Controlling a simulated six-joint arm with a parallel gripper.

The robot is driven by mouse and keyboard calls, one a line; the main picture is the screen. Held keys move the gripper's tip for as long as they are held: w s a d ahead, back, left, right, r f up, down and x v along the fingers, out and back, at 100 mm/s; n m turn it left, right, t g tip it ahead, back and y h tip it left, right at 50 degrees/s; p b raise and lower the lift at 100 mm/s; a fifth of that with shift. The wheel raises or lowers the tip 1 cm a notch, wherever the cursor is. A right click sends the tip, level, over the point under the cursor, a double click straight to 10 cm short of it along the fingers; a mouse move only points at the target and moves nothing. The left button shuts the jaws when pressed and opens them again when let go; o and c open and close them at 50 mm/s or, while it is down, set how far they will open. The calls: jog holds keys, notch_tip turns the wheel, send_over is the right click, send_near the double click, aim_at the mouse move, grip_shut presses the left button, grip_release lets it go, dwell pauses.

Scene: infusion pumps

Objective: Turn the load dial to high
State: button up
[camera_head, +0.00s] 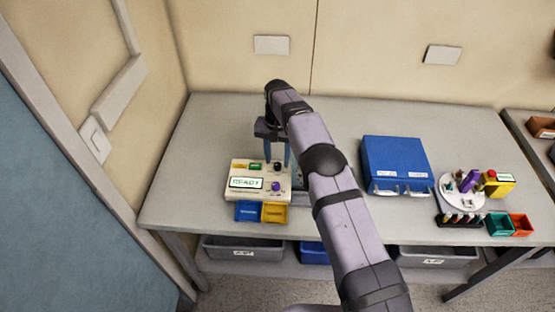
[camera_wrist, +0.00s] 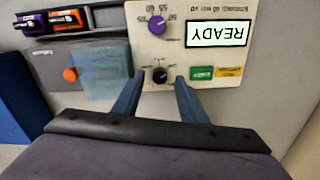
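A cream pump panel (camera_head: 240,192) stands at the left of the table. Its display (camera_wrist: 217,33) reads READY, upside down in the wrist view. A black dial (camera_wrist: 160,74) has small markings around it that are too small to read; I cannot confirm it is the load dial. A purple dial (camera_wrist: 157,25) with number marks sits on the same panel, also seen in the head view (camera_head: 276,186). My gripper (camera_wrist: 160,80) is open, pointing down, with its blue fingers apart on either side of the black dial. A gap shows between each finger and the dial.
Green and yellow labels (camera_wrist: 202,73) lie beside the black dial. A grey unit with an orange knob (camera_wrist: 70,75) adjoins the panel. Blue and yellow bins (camera_head: 274,212) sit in front. A blue case (camera_head: 395,160) stands farther right; the table between is partly hidden by my arm.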

aim_at(278, 167)
jog(key=shift+f+p, duration=0.3)
jog(key=shift+f, duration=0.85)
grip_shut()
